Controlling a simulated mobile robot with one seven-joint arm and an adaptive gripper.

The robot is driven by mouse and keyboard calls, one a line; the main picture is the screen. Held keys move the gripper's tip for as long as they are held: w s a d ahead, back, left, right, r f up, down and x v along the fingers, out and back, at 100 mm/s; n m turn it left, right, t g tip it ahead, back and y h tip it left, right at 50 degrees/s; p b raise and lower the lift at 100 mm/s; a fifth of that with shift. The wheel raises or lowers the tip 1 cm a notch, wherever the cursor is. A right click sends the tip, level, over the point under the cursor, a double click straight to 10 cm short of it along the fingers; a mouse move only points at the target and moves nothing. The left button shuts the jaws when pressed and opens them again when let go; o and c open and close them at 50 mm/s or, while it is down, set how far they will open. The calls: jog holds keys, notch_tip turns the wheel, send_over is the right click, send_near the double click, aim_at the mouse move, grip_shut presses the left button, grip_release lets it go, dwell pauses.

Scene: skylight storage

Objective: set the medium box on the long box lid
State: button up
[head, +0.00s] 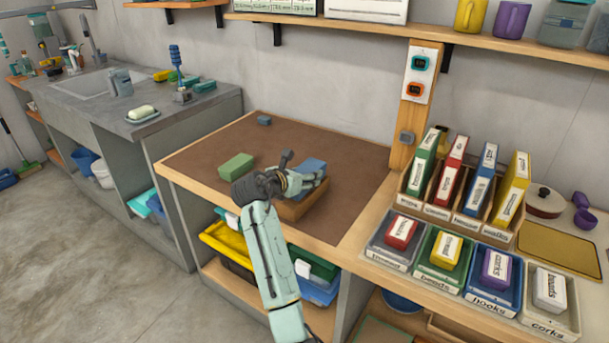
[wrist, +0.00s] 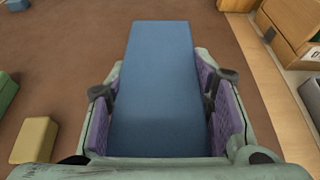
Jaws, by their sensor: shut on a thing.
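My gripper (head: 306,180) is shut on a blue box (head: 313,165), over the right part of the brown work mat. In the wrist view the blue box (wrist: 158,85) lies between the two purple-lined jaws, its long plain face towards the camera. A brown wooden box (head: 301,207) shows just under the gripper in the head view, partly hidden by it. I cannot tell whether the blue box touches it. A green box (head: 236,166) lies on the mat left of my gripper. I cannot tell by name which is the medium box or which has the long box lid.
A small dark blue block (head: 264,120) lies at the back of the brown mat (head: 345,165). Right of the mat stand a wooden post (head: 402,140), upright labelled boxes in a wooden rack and several labelled trays. The mat's back middle is clear.

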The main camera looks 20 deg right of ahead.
jog(key=shift+f, duration=0.6)
dwell(0.7)
jog(key=o, duration=1.3)
jog(key=shift+o, duration=0.2)
jog(key=shift+v, duration=4)
jog(key=shift+s, duration=0.15)
